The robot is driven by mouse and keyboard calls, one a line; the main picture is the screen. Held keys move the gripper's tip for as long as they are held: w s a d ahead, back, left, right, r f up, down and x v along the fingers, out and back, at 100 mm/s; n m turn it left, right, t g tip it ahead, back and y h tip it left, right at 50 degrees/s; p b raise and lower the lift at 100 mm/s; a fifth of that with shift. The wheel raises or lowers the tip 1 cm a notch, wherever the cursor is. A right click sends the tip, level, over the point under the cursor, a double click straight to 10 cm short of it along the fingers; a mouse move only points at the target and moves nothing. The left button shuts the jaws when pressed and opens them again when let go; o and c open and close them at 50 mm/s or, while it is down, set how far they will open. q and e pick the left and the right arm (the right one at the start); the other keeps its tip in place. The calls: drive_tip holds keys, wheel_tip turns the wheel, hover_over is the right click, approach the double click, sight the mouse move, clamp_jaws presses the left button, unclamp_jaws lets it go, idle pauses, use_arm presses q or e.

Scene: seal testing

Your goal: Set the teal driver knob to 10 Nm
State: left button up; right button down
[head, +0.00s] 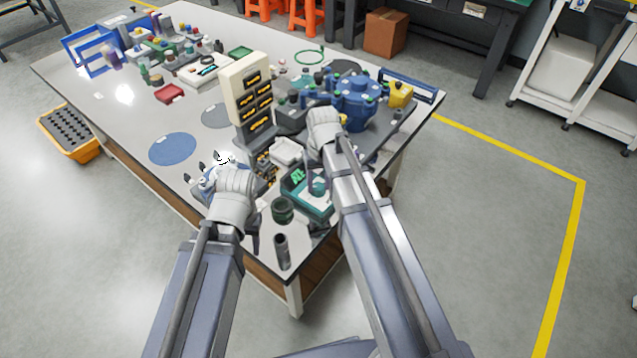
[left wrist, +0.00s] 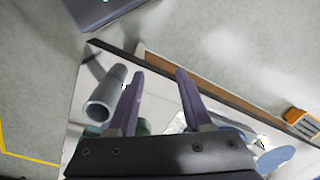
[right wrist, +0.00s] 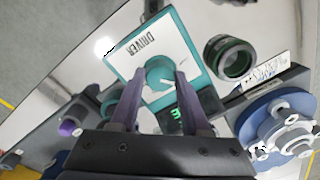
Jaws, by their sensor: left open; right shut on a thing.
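The driver unit (right wrist: 185,32) is a teal-edged box with a white face marked DRIVER; it also shows in the head view (head: 297,190). Its round teal knob (right wrist: 159,73) carries a pale pointer line. A green-lit display (right wrist: 176,115) sits beside the knob, partly hidden by a finger; its reading is not legible. My right gripper (right wrist: 165,72) is shut on the knob, one finger on either side. My left gripper (left wrist: 162,75) is open and empty, near the table's front edge beside a grey tube (left wrist: 104,97).
A dark green ring (right wrist: 230,58) stands close to the driver. A blue flanged housing (right wrist: 277,125) stands near it. In the head view, a cream rack (head: 245,82) rises between the arms, with a blue round mat (head: 173,149) to its left.

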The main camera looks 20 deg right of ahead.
drive_tip(key=m, duration=0.3)
drive_tip(key=shift+m, duration=2.3)
drive_tip(key=shift+c, duration=1.9)
unclamp_jaws()
